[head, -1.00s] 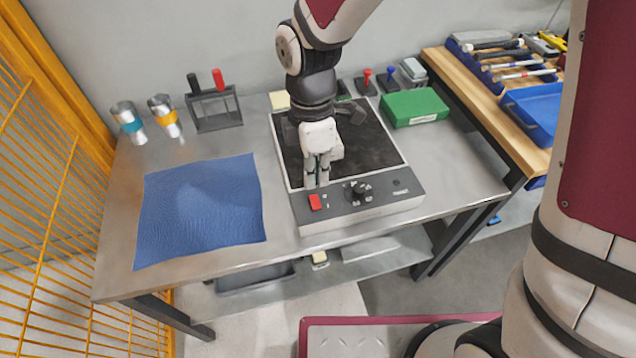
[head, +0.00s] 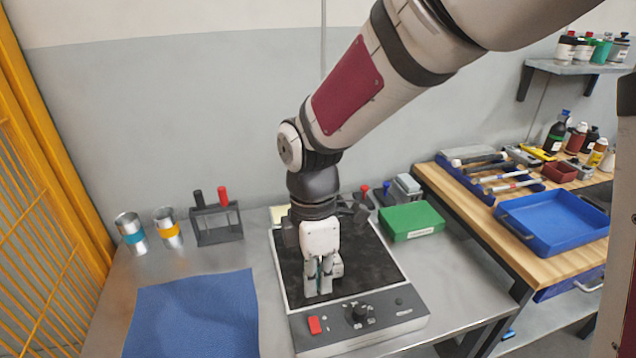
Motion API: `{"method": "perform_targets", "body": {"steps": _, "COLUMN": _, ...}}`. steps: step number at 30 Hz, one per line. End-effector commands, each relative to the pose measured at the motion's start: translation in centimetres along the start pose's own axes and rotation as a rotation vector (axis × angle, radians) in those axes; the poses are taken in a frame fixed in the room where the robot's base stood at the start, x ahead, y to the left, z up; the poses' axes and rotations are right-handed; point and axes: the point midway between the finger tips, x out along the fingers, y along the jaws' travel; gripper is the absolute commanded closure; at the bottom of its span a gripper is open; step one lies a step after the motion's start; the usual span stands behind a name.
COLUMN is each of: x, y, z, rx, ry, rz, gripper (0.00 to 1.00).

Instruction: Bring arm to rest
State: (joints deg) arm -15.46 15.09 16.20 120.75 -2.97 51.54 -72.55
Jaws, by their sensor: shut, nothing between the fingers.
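My gripper (head: 319,289) points down over the dark top of a flat device (head: 402,262) on the metal table. Its fingers are together and hold nothing. The fingertips are close above the dark plate, behind the front panel; I cannot tell whether they touch it. The panel carries a red switch (head: 314,325) and a black knob (head: 358,312). My arm reaches in from the upper right, and the gripper hides part of the plate.
A blue cloth (head: 195,312) lies to the left. Two metal cups (head: 131,234) and a rack (head: 216,225) stand behind it. A green box (head: 411,221) sits right of the device. A wooden bench with a blue tray (head: 555,222) is at right. The air above the table is free.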

Motion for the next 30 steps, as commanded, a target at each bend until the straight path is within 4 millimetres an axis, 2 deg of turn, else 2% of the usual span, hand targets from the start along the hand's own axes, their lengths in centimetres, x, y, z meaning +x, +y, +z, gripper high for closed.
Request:
{"method": "perform_targets", "body": {"steps": 4, "x": -1.3, "y": -0.6, "z": 1.2, "rx": 0.081, "ry": -0.005, "rz": 0.026, "gripper": 1.00}}
{"method": "perform_targets", "body": {"steps": 8, "x": -4.2, "y": -2.4, "z": 3.9, "rx": 0.288, "ry": -0.008, "rz": 0.087, "gripper": 1.00}}
{"method": "perform_targets", "body": {"steps": 12, "x": -7.6, "y": -5.4, "z": 7.3, "rx": 0.587, "ry": 0.008, "rz": 0.169, "gripper": 1.00}}
{"method": "perform_targets", "body": {"steps": 18, "x": -11.0, "y": -10.6, "z": 11.2, "rx": 1.011, "ry": 0.076, "rz": 0.279, "gripper": 1.00}}
{"method": "perform_targets", "body": {"steps": 24, "x": -12.8, "y": -16.1, "z": 13.7, "rx": 1.420, "ry": 0.194, "rz": 0.368, "gripper": 1.00}}
{"method": "perform_targets", "body": {"steps": 30, "x": -13.1, "y": -19.8, "z": 14.7, "rx": 1.709, "ry": 0.312, "rz": 0.417, "gripper": 1.00}}
